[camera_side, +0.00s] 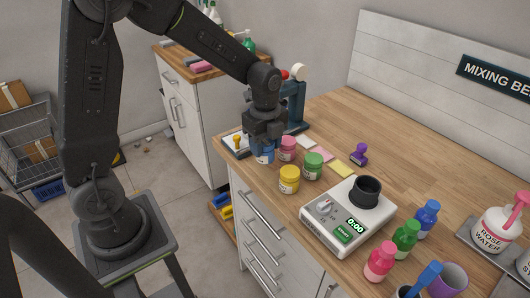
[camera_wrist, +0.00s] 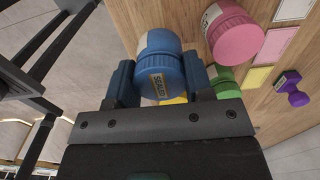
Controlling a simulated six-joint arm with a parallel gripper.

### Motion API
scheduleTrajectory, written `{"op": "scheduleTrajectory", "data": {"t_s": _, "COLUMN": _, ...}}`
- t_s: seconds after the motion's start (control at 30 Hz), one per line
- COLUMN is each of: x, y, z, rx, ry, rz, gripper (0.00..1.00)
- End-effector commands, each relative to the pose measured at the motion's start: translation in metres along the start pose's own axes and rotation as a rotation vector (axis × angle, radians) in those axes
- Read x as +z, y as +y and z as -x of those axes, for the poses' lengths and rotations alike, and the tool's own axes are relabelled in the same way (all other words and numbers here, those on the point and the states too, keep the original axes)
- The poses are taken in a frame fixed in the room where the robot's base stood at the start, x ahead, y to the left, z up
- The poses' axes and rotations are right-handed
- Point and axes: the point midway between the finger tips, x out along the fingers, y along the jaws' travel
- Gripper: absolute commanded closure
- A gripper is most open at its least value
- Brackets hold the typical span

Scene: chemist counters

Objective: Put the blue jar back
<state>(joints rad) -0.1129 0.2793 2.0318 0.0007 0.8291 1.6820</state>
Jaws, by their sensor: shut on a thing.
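The blue jar (camera_side: 264,156) is at the left edge of the wooden counter, below my gripper (camera_side: 262,143). In the wrist view the blue jar (camera_wrist: 160,62), with a "SEALED" label, sits between the two fingers of my gripper (camera_wrist: 160,82), which is shut on it. The fingers and wrist hide part of the jar in the side view. I cannot tell whether its base touches the counter.
Close by stand a pink jar (camera_side: 287,148), a green jar (camera_side: 313,165) and a yellow jar (camera_side: 289,180). Coloured cards (camera_side: 322,154), a purple stamp (camera_side: 359,154) and a white scale (camera_side: 347,218) lie to the right. A dark blue stand (camera_side: 294,100) rises behind.

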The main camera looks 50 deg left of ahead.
Motion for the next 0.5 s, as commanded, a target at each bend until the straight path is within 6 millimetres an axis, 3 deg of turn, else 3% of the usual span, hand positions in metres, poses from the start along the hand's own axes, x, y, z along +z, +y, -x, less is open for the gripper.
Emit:
{"op": "scheduleTrajectory", "data": {"t_s": 0.2, "x": 0.000, "y": 0.001, "z": -0.028, "rx": 0.003, "ry": 0.000, "rz": 0.000, "gripper": 0.80}}
{"op": "scheduleTrajectory", "data": {"t_s": 0.5, "x": 0.001, "y": 0.001, "z": -0.030, "rx": 0.002, "ry": 0.000, "rz": -0.001, "gripper": 0.80}}
